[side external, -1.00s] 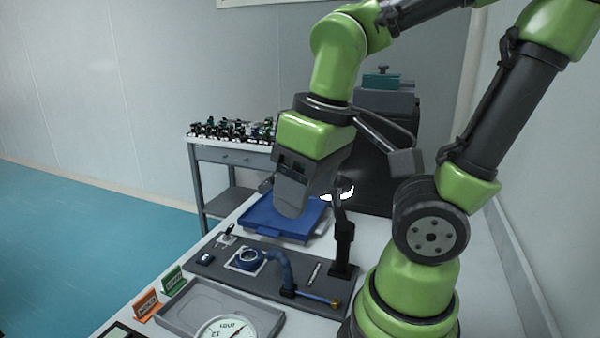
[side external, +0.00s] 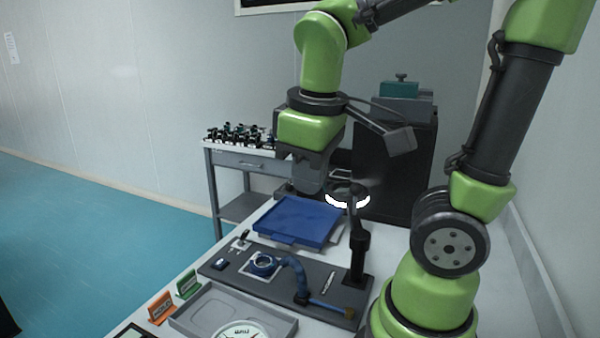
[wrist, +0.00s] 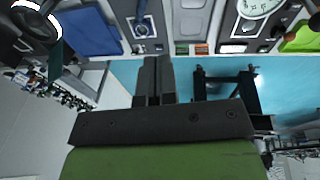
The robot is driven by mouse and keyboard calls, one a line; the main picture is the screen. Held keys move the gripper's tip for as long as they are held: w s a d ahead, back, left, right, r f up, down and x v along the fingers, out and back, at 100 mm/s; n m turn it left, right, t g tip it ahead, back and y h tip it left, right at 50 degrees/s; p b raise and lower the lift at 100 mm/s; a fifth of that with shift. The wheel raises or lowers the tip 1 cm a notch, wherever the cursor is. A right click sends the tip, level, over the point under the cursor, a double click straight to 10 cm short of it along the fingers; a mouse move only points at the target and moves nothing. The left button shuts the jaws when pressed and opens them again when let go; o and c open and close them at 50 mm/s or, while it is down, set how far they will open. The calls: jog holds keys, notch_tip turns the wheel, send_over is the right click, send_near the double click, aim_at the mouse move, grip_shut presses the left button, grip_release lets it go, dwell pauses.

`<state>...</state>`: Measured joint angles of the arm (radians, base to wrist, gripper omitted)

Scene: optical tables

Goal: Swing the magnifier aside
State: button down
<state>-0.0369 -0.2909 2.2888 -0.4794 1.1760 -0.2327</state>
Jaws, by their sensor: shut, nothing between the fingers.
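The magnifier has a round head with a glowing white ring (side external: 348,201) on a dark post (side external: 358,250). The post stands at the right end of the dark grey board (side external: 235,277). In the side view the head is beside and just right of my gripper (side external: 309,186), partly behind it. I cannot tell from this angle whether they touch. In the wrist view the magnifier head (wrist: 36,14) shows at the top left corner, apart from my gripper (wrist: 153,62). My fingers are shut together and empty.
A blue tray (side external: 295,221) lies beyond the board. A blue curved-neck fixture (side external: 297,275) stands on the board. A grey tray (side external: 205,312) and a round dial (side external: 243,330) are in front. A dark cabinet (side external: 395,165) stands behind the magnifier, with a cart (side external: 240,161) to the left.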

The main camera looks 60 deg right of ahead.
jog(key=w+d+f+n+g+h, duration=0.3)
jog(key=w+d+f+n+h, duration=0.35)
jog(key=w+n+h, duration=0.2)
jog(key=w+d+f+n+g+h, duration=0.2)
jog(key=w+d+f+n+h, duration=0.45)
jog(key=w+h, duration=0.2)
jog(key=s+d+r, duration=0.1)
jog(key=s+d, duration=0.1)
jog(key=d, duration=1.2)
jog(key=shift+r, duration=0.35)
jog(key=m+g+y, duration=0.3)
jog(key=m+g, duration=0.1)
jog(key=g, duration=0.3)
send_over(329, 187)
jog(key=shift+w+a, duration=0.2)
jog(key=shift+w, duration=0.2)
jog(key=shift+s+d+m+g+y, duration=0.3)
jog(key=shift+s+g, duration=0.05)
jog(key=shift+g, duration=0.05)
jog(key=v, duration=1.4)
jog(key=shift+s+a, duration=0.15)
jog(key=shift+a, duration=0.1)
